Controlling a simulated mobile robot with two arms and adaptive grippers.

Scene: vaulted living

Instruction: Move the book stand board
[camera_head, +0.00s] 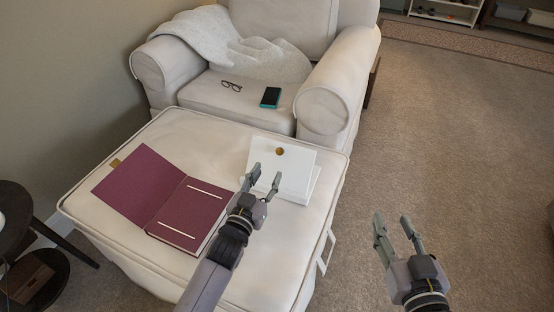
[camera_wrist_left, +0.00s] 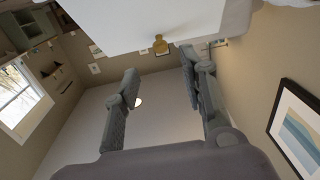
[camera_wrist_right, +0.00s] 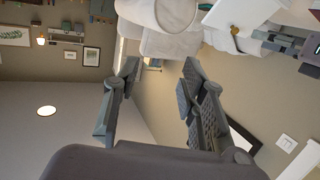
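The white book stand board (camera_head: 296,163) leans on its white base (camera_head: 313,185) at the right side of the ottoman. A gold knob (camera_head: 280,151) sits on the board. My left gripper (camera_head: 264,180) is open, just in front of the board's lower left part, with nothing between its fingers. In the left wrist view the board (camera_wrist_left: 150,22) fills the top, with the knob (camera_wrist_left: 160,45) above the gap between the fingertips. My right gripper (camera_head: 393,222) is open and empty over the carpet, right of the ottoman. The board also shows in the right wrist view (camera_wrist_right: 243,12).
An open purple book (camera_head: 190,213) lies on the ottoman (camera_head: 205,150), left of my left gripper. Behind it stands an armchair (camera_head: 215,95) with a blanket, glasses (camera_head: 231,86) and a phone (camera_head: 270,97). A dark side table (camera_head: 18,215) stands at left. Carpet at right is clear.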

